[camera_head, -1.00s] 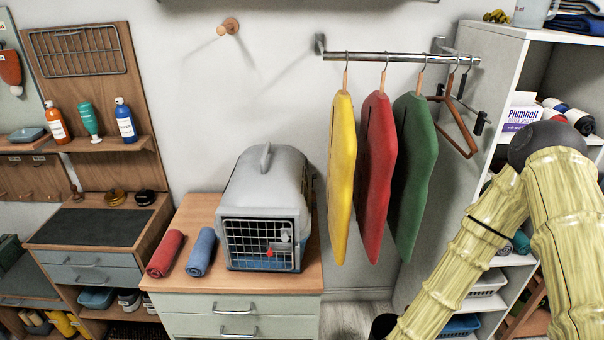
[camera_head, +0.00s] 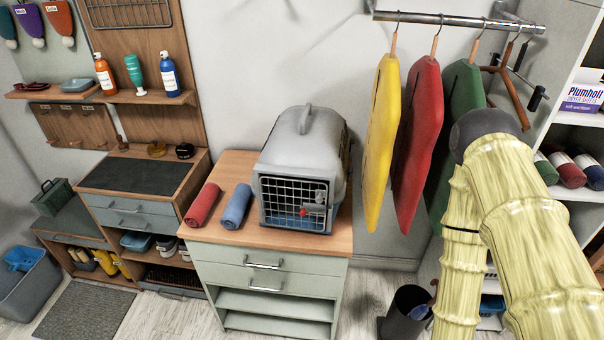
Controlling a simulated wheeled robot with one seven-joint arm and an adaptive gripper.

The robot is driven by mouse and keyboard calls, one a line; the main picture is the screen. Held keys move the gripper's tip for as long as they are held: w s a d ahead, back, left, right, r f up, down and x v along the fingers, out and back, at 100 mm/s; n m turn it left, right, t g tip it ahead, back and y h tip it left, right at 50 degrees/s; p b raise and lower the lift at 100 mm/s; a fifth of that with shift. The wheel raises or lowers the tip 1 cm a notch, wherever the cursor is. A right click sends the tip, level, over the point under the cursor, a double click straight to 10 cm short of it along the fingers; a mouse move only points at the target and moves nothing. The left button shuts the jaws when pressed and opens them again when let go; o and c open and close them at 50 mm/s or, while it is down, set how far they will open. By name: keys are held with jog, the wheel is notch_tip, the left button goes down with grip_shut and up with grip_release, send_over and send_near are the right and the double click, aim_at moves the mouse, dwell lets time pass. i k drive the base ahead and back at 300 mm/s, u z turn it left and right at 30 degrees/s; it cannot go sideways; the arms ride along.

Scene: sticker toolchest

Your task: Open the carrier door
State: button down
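A grey pet carrier (camera_head: 304,140) stands on the wooden top of a drawer cabinet, a little left of the picture's middle. Its wire-grid door (camera_head: 291,202) faces the camera and looks closed. A red latch piece (camera_head: 303,211) with a grey part beside it sits on the right half of the door. Something blue shows low behind the grid. My arm, in a pale yellow bamboo-like finish, fills the right side of the picture. My gripper is not in view.
A red rolled towel (camera_head: 203,204) and a blue one (camera_head: 236,207) lie left of the carrier on the cabinet top (camera_head: 270,237). Yellow (camera_head: 382,140), red and green garments hang to its right. A dark bin (camera_head: 405,312) stands on the floor below.

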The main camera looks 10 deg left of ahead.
aim_at(320, 194)
jog(key=z, duration=2.5)
jog(key=k, duration=1)
jog(key=u, duration=1.9)
